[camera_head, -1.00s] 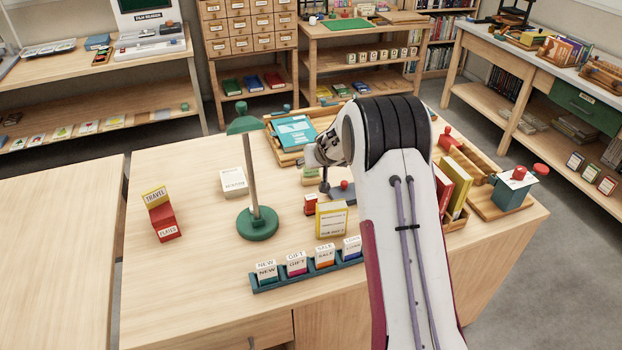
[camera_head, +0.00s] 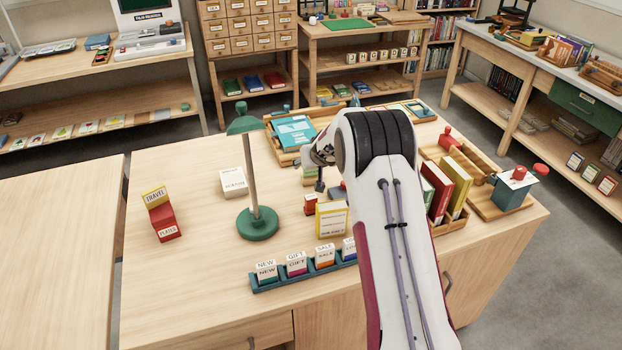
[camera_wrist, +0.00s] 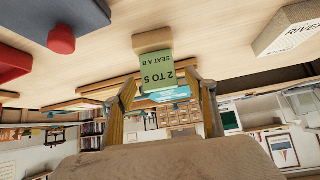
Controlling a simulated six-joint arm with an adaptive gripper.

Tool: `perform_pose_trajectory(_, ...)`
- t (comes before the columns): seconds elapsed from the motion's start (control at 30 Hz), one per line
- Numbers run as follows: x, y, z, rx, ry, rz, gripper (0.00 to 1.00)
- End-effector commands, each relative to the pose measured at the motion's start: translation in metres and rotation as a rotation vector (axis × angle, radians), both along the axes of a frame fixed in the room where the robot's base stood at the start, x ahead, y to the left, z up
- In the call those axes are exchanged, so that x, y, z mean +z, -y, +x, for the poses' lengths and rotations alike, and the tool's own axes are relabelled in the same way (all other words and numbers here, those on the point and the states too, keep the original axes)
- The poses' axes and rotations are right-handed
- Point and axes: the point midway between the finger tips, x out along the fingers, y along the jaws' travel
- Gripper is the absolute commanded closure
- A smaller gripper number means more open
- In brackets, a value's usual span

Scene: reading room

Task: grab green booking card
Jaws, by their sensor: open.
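The green booking card (camera_wrist: 158,70), printed "2 TO 5 SEAT A B", stands in a small wooden holder (camera_wrist: 152,41). It appears upside down in the wrist view. In the head view the green card (camera_head: 309,173) shows small beside my arm, on the table behind the yellow-framed card. My gripper (camera_wrist: 163,84) is open, with one finger on each side of the card's image in the wrist view. I cannot tell whether the fingertips reach the card. In the head view my arm hides most of the gripper.
A dark block with a red knob (camera_wrist: 61,40) and a red object (camera_wrist: 12,62) lie to one side in the wrist view. A white labelled block (camera_wrist: 288,30) is on the other side. The green lamp (camera_head: 257,222) and yellow-framed card (camera_head: 332,219) stand nearby.

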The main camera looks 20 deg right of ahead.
Motion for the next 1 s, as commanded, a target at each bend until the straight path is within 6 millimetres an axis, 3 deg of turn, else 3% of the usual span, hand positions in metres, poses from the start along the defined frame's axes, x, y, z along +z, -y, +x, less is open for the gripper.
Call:
perform_pose_trajectory(0.77,-0.0074,0.0009,0.0076,0.000,0.001,0.000,0.44)
perform_pose_trajectory(1.0,-0.0075,0.0009,0.0076,0.000,0.000,0.000,1.00)
